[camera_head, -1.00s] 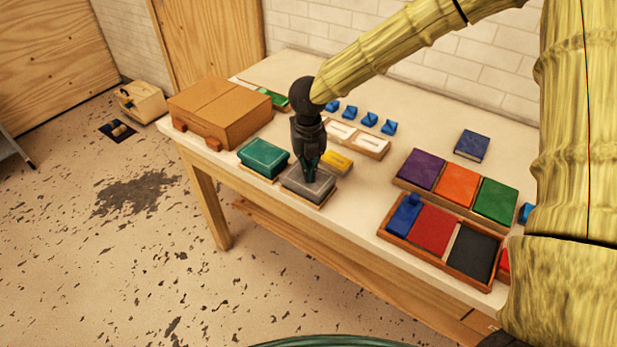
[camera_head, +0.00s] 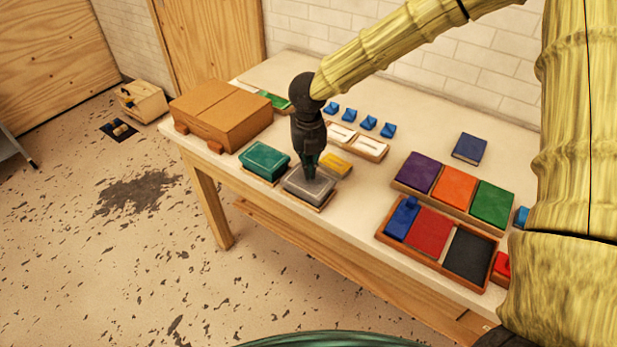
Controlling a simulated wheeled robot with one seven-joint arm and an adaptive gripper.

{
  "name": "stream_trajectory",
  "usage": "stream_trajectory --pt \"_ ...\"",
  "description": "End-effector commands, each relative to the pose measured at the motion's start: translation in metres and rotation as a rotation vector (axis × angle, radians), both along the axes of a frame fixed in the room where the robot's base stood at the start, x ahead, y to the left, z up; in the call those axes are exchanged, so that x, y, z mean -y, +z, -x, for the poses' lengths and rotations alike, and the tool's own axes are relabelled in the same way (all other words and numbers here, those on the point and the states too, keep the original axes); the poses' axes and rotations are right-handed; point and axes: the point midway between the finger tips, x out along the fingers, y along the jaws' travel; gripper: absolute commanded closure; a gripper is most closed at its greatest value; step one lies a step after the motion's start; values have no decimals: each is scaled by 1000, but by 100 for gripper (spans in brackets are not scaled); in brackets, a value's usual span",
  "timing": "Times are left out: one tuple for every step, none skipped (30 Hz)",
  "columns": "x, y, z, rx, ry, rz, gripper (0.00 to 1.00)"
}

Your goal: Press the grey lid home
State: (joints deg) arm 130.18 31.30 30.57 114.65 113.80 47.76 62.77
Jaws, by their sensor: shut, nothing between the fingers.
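The grey lid (camera_head: 299,186) sits on a low box with a pale wooden base near the table's front edge, left of the middle. My gripper (camera_head: 310,176) points straight down over the lid, with its shut fingertips at the lid's top, apparently touching it. The fingers hold nothing. The gripper hides part of the lid's far side. I cannot tell from this view whether the lid sits fully down all around.
A green-lidded box (camera_head: 264,161) stands close on the left and a yellow block (camera_head: 336,164) close behind right. A brown case (camera_head: 222,112) stands farther left. Trays of coloured blocks (camera_head: 437,233) fill the right side. The table's front edge is near.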

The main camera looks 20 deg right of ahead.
Motion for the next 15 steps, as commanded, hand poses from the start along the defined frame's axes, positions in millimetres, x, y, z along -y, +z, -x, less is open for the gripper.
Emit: stream_trajectory --pt "0 6 0 0 0 0 100" --pt "0 8 0 0 0 0 100" --pt "0 11 0 1 0 0 100" --pt "0 12 0 1 0 0 100" --pt "0 14 0 1 0 0 100" --pt "0 17 0 1 0 0 100" --pt "0 19 0 1 0 0 100" --pt "0 20 0 1 0 -1 100" --pt "0 23 0 1 0 -1 100" --pt "0 25 0 1 0 -1 100" --pt "0 26 0 1 0 -1 100" --pt "0 29 0 1 0 -1 100" --pt "0 31 0 1 0 -1 100" --pt "0 32 0 1 0 -1 100" --pt "0 35 0 1 0 -1 100"
